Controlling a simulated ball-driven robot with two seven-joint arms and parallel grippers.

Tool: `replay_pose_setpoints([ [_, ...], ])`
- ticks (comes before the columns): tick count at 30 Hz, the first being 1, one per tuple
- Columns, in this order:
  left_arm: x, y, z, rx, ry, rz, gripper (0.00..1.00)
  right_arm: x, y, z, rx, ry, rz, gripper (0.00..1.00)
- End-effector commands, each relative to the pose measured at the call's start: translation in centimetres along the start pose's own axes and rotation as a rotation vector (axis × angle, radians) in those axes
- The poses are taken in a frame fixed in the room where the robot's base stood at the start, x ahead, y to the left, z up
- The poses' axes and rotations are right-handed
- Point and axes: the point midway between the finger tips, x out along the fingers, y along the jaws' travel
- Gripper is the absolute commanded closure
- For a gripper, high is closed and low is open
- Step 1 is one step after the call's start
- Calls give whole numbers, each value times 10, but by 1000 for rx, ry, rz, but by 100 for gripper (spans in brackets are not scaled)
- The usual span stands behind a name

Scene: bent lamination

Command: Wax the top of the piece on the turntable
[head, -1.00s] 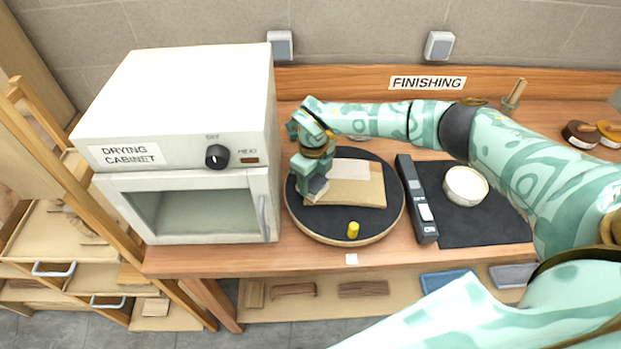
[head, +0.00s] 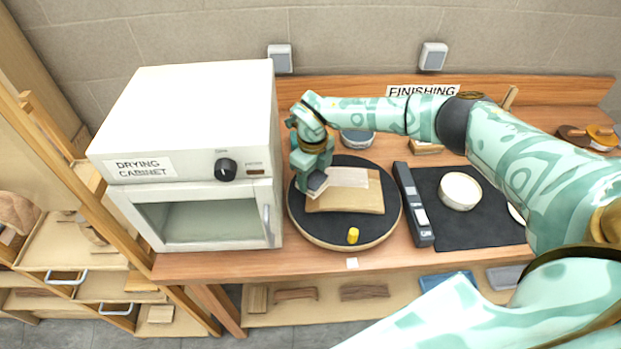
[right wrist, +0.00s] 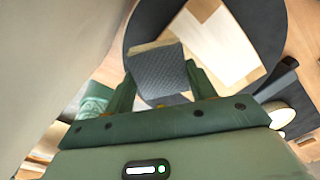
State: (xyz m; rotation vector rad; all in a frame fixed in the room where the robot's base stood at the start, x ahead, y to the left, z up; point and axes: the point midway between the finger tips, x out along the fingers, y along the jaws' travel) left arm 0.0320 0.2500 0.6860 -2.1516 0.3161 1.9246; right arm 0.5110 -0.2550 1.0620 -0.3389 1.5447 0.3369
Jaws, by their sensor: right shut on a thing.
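The piece (head: 350,202) lies on the dark round turntable (head: 335,232). Its top has a paler patch toward the back and a tan band in front. It also shows in the right wrist view (right wrist: 217,48). My right gripper (head: 317,178) is shut on a dark grey textured block (right wrist: 160,70) with a tan edge. The block is at the left end of the piece in the head view. Whether it touches the piece I cannot tell. A yellow peg (head: 353,235) stands at the turntable's front. My left gripper is not in view.
The drying cabinet (head: 190,150) stands close left of the turntable. To the right are a long dark tool (head: 412,205) and a white bowl (head: 459,191) on a black mat (head: 460,230). A round tin (head: 358,138) sits behind the turntable, near my right arm.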

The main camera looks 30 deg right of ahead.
Motion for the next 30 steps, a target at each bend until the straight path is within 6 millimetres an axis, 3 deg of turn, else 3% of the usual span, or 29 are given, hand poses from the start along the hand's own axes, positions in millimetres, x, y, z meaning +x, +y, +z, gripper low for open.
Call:
replay_pose_setpoints([
  [6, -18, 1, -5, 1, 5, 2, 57, -23, -6, -1, 7, -1, 0, 63],
  [12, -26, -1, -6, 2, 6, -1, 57, -34, -9, -1, 9, 0, 0, 63],
  [30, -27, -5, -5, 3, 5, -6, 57, -35, -10, -1, 9, 0, 0, 63],
])
